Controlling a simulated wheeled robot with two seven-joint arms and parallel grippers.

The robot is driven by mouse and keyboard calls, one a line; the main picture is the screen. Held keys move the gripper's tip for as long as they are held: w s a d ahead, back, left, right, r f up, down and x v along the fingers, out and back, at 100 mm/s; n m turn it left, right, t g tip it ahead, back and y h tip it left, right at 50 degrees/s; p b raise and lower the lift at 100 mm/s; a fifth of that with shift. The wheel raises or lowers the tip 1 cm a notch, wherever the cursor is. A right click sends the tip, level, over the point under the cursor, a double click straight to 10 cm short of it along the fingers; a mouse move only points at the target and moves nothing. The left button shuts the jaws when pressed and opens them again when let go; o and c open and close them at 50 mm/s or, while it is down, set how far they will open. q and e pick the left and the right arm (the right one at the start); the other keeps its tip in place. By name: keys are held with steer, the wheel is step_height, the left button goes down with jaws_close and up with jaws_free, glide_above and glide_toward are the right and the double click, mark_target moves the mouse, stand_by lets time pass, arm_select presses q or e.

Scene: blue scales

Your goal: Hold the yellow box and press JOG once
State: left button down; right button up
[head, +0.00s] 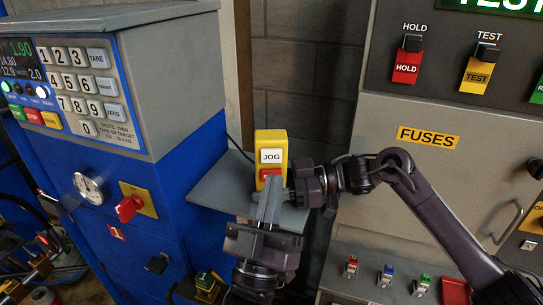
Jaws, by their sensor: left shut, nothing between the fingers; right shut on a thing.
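The yellow box (279,139) stands upright above a grey shelf. It has a white JOG label (271,156) and a red button (266,174) below the label. My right gripper (287,190) comes in from the right and is shut on the lower part of the box. My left gripper (271,183) rises from below, in front of the box, shut and empty. Its fingertips are at the red button and cover part of it. I cannot tell whether they touch or press it. The box's lower end is hidden behind the grippers.
The grey shelf (220,186) juts from the blue scales cabinet (165,190) with its keypad (82,85) at left. A grey panel (440,120) with HOLD and TEST switches and a FUSES label (428,138) stands at right.

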mark_target(274, 151)
arm_select(q)
steer(key=shift+w, duration=1.95)
steer(key=shift+w, duration=0.1)
stand_by(0.5)
steer(key=shift+w, duration=0.3)
steer(key=shift+w, duration=0.45)
stand_by(0.5)
steer(key=shift+s, duration=0.9)
steer(key=s, duration=0.5)
stand_by(0.4)
